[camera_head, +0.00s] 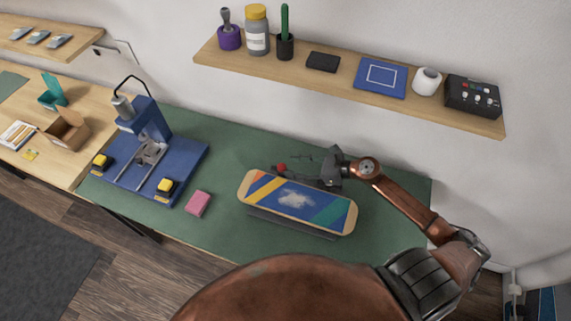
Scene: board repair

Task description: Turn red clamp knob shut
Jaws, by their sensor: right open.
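A small red knob (282,167) shows just behind the upper edge of the board, left of its middle. The board (297,203) is a wooden deck with yellow, blue, orange and green stripes and a pale patch in the middle. It rests on a dark holder, mostly hidden under it. My right gripper (304,163) is behind the board, its open fingers pointing left toward the red knob. Whether a finger touches the knob is too small to tell. My left gripper is not in view.
A blue press (148,152) with yellow-topped parts stands on the left of the green mat (225,160). A pink block (198,203) lies between press and board. A wall shelf (345,85) with jars and a control box hangs above. The mat behind the press is clear.

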